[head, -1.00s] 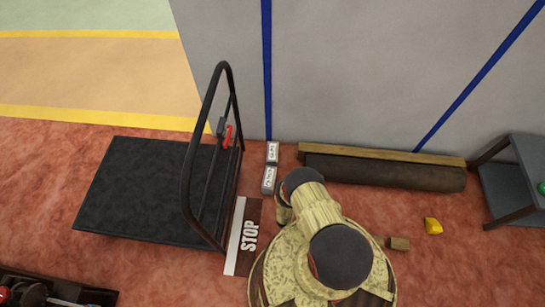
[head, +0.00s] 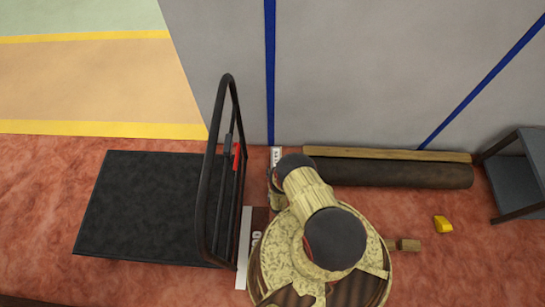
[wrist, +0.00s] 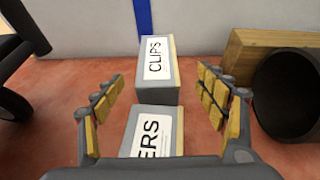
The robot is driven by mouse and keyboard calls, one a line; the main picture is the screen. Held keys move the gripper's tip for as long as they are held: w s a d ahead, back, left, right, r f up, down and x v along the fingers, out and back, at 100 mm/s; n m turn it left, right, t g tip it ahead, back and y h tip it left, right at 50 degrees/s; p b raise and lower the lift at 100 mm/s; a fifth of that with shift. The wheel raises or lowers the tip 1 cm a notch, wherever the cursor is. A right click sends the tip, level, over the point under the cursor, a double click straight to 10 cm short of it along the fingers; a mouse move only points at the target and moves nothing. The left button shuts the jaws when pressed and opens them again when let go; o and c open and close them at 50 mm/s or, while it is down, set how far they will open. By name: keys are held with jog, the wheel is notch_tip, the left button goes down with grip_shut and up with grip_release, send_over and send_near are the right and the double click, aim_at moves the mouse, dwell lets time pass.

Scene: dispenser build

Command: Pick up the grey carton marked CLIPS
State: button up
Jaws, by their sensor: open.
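The grey carton marked CLIPS (wrist: 166,88) stands upright near the wall in the wrist view, its white label facing up and toward me. A second grey carton, its label reading "...ERS" (wrist: 172,138), is nearer, in front of it. My gripper (wrist: 160,77) is open and empty, its fingers left and right of the cartons with gaps on both sides. In the head view the far carton (head: 276,153) shows only in part beside my arm.
A black platform trolley (head: 140,205) with a tall handle frame is left of the cartons. A rolled brown mat (head: 395,173) and a wooden beam (head: 345,152) lie along the wall to the right. A yellow object (head: 442,224) and a small wooden block (head: 404,244) are on the red floor.

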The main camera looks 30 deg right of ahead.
jog(key=b+x, duration=0.3)
jog(key=x, duration=0.4)
jog(key=shift+w, duration=0.45)
jog(key=c, duration=0.3)
jog(key=c, duration=1.5)
grip_shut()
jog(key=shift+w+r, duration=0.1)
